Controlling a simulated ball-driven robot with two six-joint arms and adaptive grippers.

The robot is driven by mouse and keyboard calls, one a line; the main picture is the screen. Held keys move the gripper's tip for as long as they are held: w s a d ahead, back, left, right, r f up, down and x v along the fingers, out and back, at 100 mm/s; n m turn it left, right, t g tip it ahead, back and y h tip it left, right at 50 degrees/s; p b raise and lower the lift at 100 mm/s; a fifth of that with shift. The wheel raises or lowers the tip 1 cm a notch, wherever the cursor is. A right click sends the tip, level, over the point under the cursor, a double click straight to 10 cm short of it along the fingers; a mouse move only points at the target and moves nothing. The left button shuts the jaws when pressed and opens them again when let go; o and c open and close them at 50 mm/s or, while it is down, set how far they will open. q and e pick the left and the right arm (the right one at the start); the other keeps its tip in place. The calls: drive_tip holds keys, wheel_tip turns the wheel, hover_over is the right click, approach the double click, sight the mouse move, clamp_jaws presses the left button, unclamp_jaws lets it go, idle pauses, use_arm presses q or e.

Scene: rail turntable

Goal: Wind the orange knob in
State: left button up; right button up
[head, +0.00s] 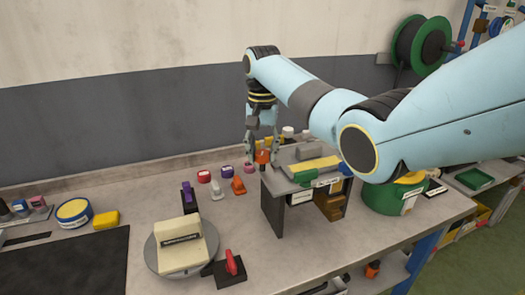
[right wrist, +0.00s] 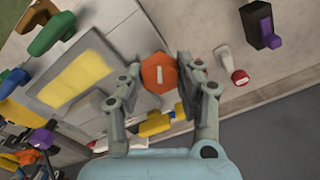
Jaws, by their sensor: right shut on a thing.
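The orange knob (head: 263,157) is at the left end of the grey raised stand (head: 275,184). In the right wrist view the knob (right wrist: 158,73) has an angular outline and a white line on its face, tilted slightly from upright in the picture. My right gripper (head: 262,152) reaches down over it. In the right wrist view the two fingers of my right gripper (right wrist: 154,85) stand on either side of the knob and are shut on it. The finger pads partly cover its sides. My left gripper is not in view.
A yellow plate (head: 315,167) lies on the stand beside the knob. Small purple, white, orange and red pieces stand left of it. A round turntable (head: 155,262) carries a cream block (head: 180,243), with a red lever (head: 232,262) beside it. A green container (head: 380,202) is at the right.

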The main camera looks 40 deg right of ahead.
sight(263, 152)
drive_tip(key=m, duration=0.6)
idle(0.6)
drive_tip(key=o, duration=1.1)
drive_tip(key=shift+o, duration=0.2)
wheel_tip(263, 152, up, 8)
drive_tip(key=shift+f, duration=0.25)
drive_tip(key=shift+f, duration=0.1)
